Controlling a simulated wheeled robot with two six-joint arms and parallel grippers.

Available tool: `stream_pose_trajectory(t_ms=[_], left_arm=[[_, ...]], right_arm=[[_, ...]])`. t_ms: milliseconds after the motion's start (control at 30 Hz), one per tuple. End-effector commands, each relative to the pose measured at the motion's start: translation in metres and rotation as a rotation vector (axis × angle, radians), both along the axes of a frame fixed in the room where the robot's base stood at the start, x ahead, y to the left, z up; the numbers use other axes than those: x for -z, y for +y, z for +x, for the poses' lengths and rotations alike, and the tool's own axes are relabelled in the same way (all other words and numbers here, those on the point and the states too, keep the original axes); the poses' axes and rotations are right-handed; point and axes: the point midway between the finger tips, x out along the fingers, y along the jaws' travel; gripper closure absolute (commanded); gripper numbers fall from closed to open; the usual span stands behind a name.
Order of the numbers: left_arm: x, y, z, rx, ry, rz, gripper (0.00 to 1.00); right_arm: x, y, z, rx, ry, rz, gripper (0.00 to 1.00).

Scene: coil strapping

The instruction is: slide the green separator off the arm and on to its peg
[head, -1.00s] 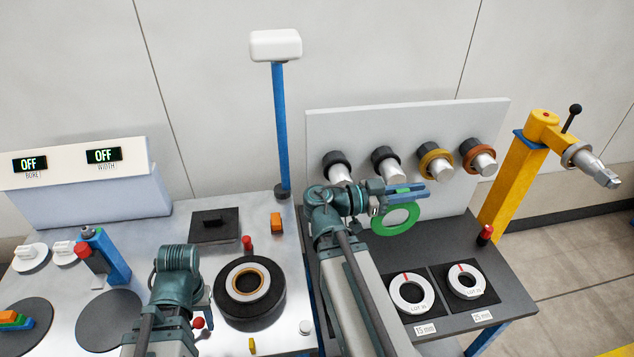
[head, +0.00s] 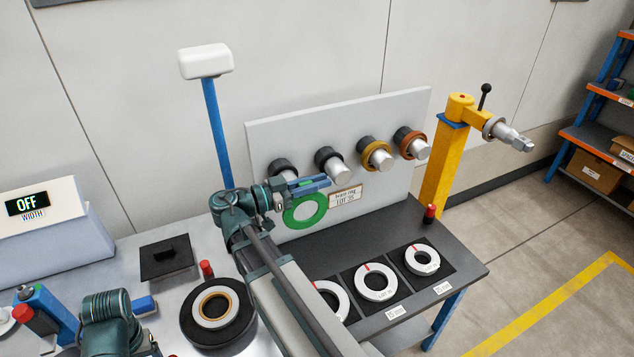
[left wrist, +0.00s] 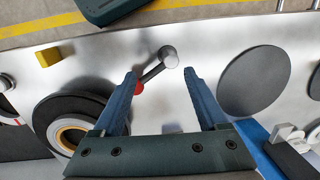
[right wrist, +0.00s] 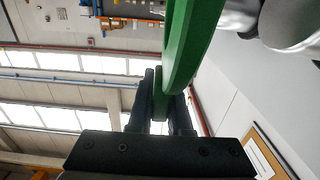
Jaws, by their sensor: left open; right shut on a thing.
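The green separator (head: 289,216) is a flat ring held by its upper rim in my right gripper (head: 314,184), which is shut on it. It hangs upright in front of the grey peg board, below the two left pegs, and is on no peg. In the right wrist view the green separator (right wrist: 188,45) stands between the fingers, with grey metal (right wrist: 290,22) close at the upper right. The yellow post's arm (head: 510,135) at the right carries no green ring. My left gripper (left wrist: 160,74) is open and empty above the left table.
The board bears pegs with black (head: 281,167), yellow (head: 376,155) and orange (head: 408,143) rings. White rings (head: 375,283) lie on the dark table below. A black coil (head: 190,325) and a red-knobbed lever (left wrist: 155,68) are on the left table.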

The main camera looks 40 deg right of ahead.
Motion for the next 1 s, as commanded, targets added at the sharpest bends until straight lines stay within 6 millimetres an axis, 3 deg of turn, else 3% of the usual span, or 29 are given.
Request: stream_pose_trajectory(t_ms=[333, 1000], left_arm=[[0.000, 0.000, 0.000, 0.000, 0.000, 0.000, 0.24], [0.000, 0.000, 0.000, 0.000, 0.000, 0.000, 0.24]], right_arm=[[0.000, -0.003, 0.009, 0.000, 0.000, 0.000, 1.00], [0.000, -0.018, 0.055, 0.000, 0.000, -0.001, 1.00]])
